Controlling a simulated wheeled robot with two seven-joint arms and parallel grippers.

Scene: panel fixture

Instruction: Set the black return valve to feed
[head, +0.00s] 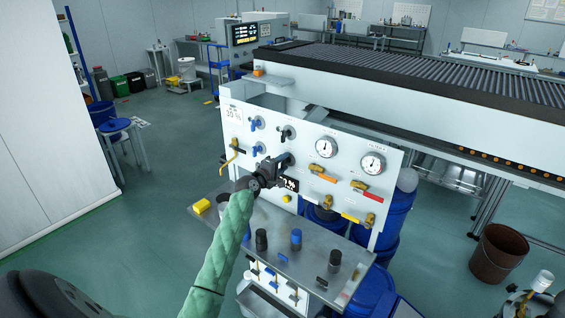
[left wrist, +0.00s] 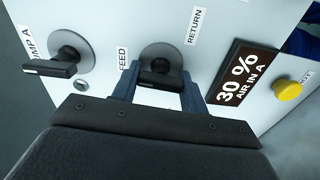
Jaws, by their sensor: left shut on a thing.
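The black return valve (left wrist: 162,62) is on the white panel between the FEED label (left wrist: 122,60) and the RETURN label (left wrist: 193,26) in the left wrist view. My left gripper (left wrist: 158,92) is shut on its handle, a finger on each side. The handle's exact angle is partly hidden by the gripper. In the head view my left gripper (head: 284,163) reaches the middle of the panel and covers this valve. Another black valve (left wrist: 62,62), by a label ending in "UMP A", is to the left in the wrist view. My right gripper is not in view.
The panel (head: 328,172) also carries blue valves (head: 257,123), gauges (head: 326,147) and yellow, red and orange-handled valves (head: 359,187). A "30 %" sign (left wrist: 237,79) and a yellow knob (left wrist: 288,91) are close to the gripper. A grey shelf (head: 314,268) with several knobs juts out below.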

